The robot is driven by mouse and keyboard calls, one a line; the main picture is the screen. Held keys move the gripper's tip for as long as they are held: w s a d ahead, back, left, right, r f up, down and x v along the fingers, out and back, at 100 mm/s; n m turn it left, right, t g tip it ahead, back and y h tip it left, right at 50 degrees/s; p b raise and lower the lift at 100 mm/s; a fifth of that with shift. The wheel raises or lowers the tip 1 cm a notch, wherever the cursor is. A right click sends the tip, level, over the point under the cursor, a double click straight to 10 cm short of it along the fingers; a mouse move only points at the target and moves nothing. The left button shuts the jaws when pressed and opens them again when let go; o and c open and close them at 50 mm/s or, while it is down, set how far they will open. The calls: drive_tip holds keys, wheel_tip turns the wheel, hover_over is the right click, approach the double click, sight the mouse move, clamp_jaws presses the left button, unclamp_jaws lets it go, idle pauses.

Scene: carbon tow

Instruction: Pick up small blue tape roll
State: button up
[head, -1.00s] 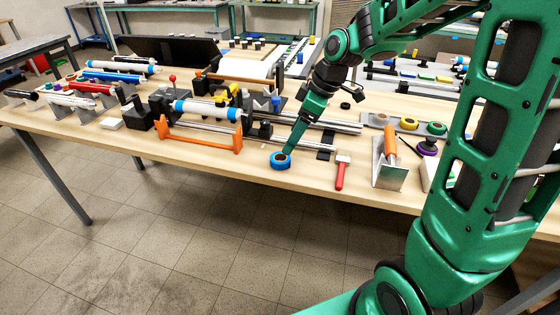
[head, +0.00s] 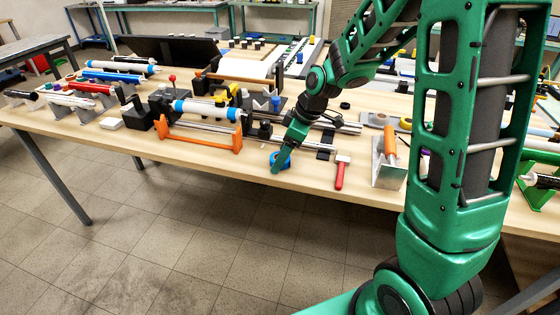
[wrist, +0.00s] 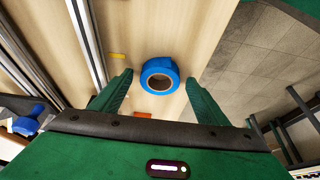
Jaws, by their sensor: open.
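The small blue tape roll (wrist: 160,76) lies flat on the wooden table near its front edge, its brown core facing up. In the wrist view it sits just beyond and between the fingertips of my gripper (wrist: 158,86), with a gap on each side. My gripper is open and empty. In the head view my gripper (head: 280,164) reaches down at the tape roll (head: 274,157) and hides much of it.
Metal rails (wrist: 86,40) run behind the roll. The table's front edge is close, with floor beyond.

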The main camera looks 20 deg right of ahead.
drive_tip(key=c, duration=1.1)
